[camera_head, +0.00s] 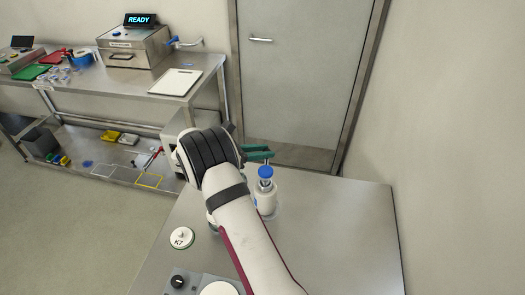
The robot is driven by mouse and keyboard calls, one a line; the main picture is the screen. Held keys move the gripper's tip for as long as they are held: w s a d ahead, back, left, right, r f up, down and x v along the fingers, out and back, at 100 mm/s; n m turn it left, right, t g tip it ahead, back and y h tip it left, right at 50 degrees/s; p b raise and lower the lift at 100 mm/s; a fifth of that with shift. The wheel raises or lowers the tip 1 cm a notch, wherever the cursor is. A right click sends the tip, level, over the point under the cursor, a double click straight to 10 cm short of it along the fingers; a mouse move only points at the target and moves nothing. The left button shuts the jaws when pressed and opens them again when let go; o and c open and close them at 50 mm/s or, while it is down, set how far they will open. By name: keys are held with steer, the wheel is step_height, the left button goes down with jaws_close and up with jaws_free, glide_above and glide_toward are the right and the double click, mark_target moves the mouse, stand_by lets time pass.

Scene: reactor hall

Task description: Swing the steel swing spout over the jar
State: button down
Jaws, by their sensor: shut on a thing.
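My gripper (262,153) has teal fingers and is beyond the end of my white arm, just above a white bottle-like thing (266,203) with a blue top (265,172). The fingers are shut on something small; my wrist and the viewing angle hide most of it.
A white disc marked K7 (181,238) lies left of my arm. A grey device (183,282) is at the table's near edge. The table's right side is clear. A bench (150,88) with a READY box (135,48) stands back left; a door (300,80) is behind.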

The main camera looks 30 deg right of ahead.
steer(key=shift+a, duration=0.1)
stand_by(0.3)
steer(key=a+n+t+y, duration=0.3)
steer(key=a+n+t, duration=0.3)
steer(key=n+t, duration=0.2)
steer(key=shift+w+n+t+y, duration=0.3)
steer(key=shift+n+t, duration=0.1)
steer(key=shift+t, duration=0.3)
steer(key=shift+a, duration=0.2)
steer(key=c, duration=0.7)
jaws_free()
steer(key=shift+o, duration=0.2)
steer(key=v, duration=1.6)
steer(key=shift+d, duration=0.2)
